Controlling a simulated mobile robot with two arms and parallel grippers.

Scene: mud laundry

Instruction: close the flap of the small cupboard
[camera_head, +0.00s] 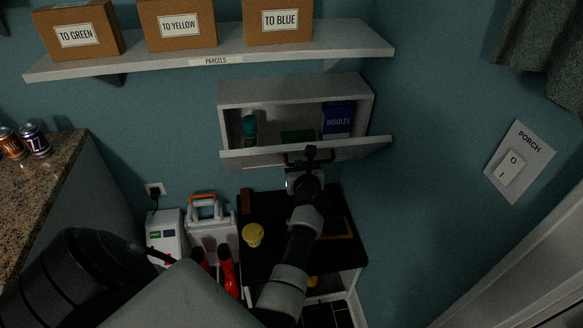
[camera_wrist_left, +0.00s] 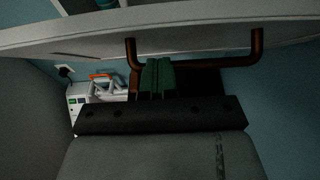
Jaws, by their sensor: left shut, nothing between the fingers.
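The small cupboard (camera_head: 349,90) hangs on the wall under the shelf, and its inside shows. Its pale flap (camera_head: 358,148) stands open, jutting out at the cupboard's lower front. In the left wrist view the flap (camera_wrist_left: 220,38) crosses the top, with a bronze bar handle (camera_wrist_left: 222,64) on its face. My left gripper (camera_wrist_left: 157,77) is shut and empty, its green fingertips overlapping the left part of the handle bar; I cannot tell whether they touch it. In the head view the left gripper (camera_head: 308,158) is at the flap's middle, covering part of it. My right gripper is not in view.
Inside the cupboard are a blue INSOLES box (camera_head: 338,120) and a teal-topped bottle (camera_head: 249,126). Above is the parcels shelf (camera_head: 215,57) with cardboard boxes. Below stands a dark-topped bench (camera_head: 270,205) with a yellow item (camera_head: 253,235). A light switch (camera_head: 510,167) is on the right wall.

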